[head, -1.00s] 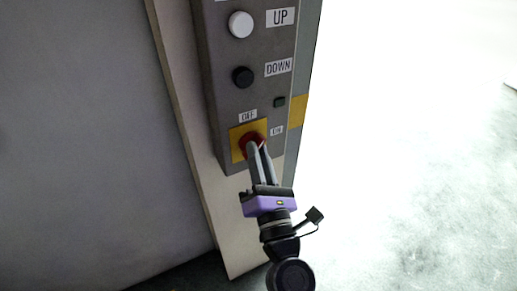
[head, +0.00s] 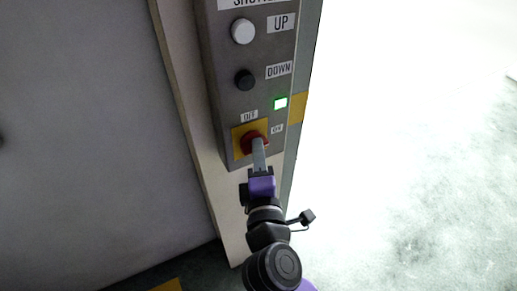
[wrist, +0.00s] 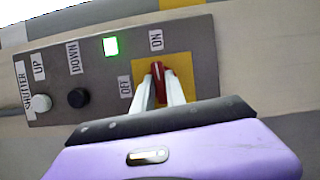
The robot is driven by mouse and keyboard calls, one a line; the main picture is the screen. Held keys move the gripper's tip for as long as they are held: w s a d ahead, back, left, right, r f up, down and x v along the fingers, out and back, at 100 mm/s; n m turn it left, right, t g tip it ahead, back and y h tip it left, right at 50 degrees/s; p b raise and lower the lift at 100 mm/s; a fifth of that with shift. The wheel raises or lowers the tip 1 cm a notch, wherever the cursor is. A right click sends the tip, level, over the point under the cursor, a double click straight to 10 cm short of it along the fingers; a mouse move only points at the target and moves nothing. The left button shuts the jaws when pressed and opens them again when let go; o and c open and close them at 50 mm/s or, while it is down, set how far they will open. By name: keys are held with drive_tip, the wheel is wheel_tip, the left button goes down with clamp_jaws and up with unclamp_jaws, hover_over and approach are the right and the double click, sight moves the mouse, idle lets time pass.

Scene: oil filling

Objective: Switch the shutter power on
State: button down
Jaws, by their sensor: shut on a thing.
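The shutter control box (head: 258,50) is a grey panel mounted on a post. Its red rotary switch (head: 252,142) sits on a yellow plate (head: 238,148) between the OFF and ON labels. In the wrist view the red handle (wrist: 157,70) stands between my fingers and points toward the ON label (wrist: 156,40). A small indicator lamp (head: 281,103) is lit green; it also shows in the wrist view (wrist: 110,46). My gripper (head: 259,147) is shut on the red handle; it also shows in the wrist view (wrist: 158,82).
A white UP button (head: 242,31) and a black DOWN button (head: 245,79) sit above the switch on the same panel. A grey wall (head: 90,130) is at the left. The bright area at the right looks open.

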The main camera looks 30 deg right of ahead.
drive_tip(key=shift+d+m+g, duration=0.15)
drive_tip(key=shift+m+g, duration=0.15)
drive_tip(key=shift+m, duration=0.3)
drive_tip(key=c, duration=1.4)
unclamp_jaws()
drive_tip(key=shift+o, duration=0.2)
drive_tip(key=b+v, duration=0.2)
drive_tip(key=v, duration=0.6)
drive_tip(key=shift+w+f, duration=0.1)
